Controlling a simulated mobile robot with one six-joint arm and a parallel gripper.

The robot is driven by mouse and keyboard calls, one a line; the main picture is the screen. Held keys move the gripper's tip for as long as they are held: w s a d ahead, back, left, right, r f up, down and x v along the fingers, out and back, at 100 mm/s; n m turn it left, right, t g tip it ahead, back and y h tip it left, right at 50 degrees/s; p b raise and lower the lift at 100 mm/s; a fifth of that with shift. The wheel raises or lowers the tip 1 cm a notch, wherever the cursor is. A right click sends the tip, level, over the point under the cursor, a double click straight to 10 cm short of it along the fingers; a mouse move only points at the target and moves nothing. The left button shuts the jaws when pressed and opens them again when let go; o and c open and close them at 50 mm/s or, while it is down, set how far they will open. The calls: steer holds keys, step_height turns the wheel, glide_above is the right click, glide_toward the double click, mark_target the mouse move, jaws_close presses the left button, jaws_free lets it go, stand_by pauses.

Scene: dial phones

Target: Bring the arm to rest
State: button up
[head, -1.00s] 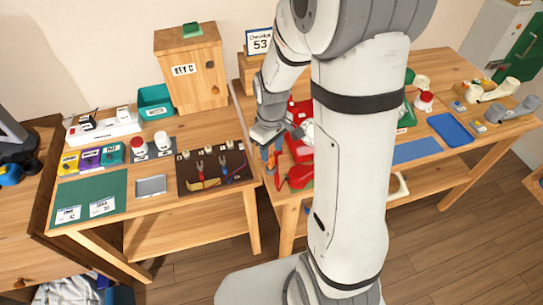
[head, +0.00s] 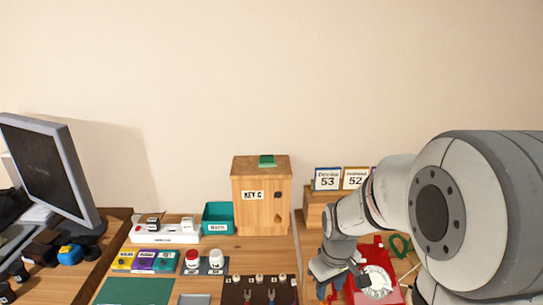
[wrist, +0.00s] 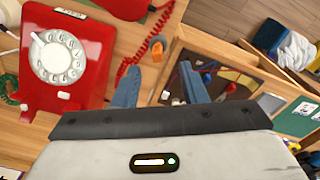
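My gripper (head: 333,287) shows in the head view at the lower right, just left of the red dial phone (head: 357,294). In the wrist view my gripper (wrist: 160,80) has its two blue-grey fingers spread apart, with nothing held between them. The red dial phone (wrist: 93,27) with its white dial lies to the left of the fingers there, apart from them. Its coiled red cord and a small orange item (wrist: 157,50) lie beyond the fingertips. My arm hides much of the right side of the head view.
A wooden key box (head: 262,212), a teal bin (head: 218,218) and number cards (head: 327,179) stand at the back. A dark tool board (head: 260,293) lies in front, also in the wrist view (wrist: 232,80). A monitor (head: 45,165) stands left. The wall area above is clear.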

steer(key=s+r+m+t, duration=0.2)
steer(key=s+r+m, duration=0.3)
steer(key=s+r, duration=0.5)
steer(key=shift+s+a, duration=0.15)
steer(key=shift+s, duration=0.9)
steer(key=shift+r, duration=0.1)
